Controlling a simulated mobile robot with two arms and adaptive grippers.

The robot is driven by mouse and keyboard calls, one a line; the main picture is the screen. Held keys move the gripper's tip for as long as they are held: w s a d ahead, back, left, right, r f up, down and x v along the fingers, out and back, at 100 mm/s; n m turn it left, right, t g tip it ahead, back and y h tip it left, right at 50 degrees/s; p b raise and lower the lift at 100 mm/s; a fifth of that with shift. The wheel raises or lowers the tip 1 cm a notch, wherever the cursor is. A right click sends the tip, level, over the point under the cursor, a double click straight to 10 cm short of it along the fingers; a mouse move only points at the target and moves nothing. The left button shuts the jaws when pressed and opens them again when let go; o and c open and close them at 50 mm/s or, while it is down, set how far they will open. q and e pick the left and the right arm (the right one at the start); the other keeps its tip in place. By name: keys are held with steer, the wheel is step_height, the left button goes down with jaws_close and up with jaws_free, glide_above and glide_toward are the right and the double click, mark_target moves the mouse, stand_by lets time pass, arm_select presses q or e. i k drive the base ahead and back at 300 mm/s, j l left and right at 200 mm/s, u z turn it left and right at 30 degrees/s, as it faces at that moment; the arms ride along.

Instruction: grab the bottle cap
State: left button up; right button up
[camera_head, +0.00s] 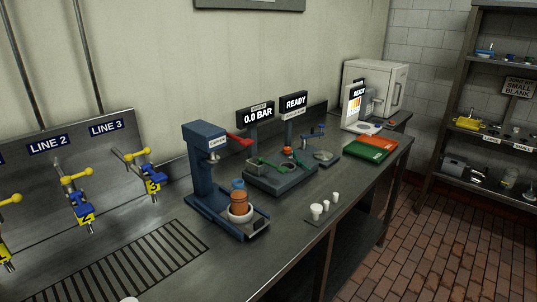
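A brown-orange bottle (238,205) stands upright in a pale ring on the base of the blue capper (203,165). A blue cap-like piece (237,184) is at the top of the bottle, under the capper's head. I cannot tell whether it sits on the bottle or belongs to the machine. Several small white cup- or cap-like pieces (316,209) stand on the bench to the right, near its front edge. They are too small to identify. Neither of my grippers can be made out.
The steel bench (185,200) has a drain grate (145,265) at the front left. Yellow-handled valves (77,198) line the wall panel. Red and green trays (370,146) lie farther back. Shelves (480,125) stand right.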

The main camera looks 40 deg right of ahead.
mark_target(317, 209)
steer(key=z, duration=1.7)
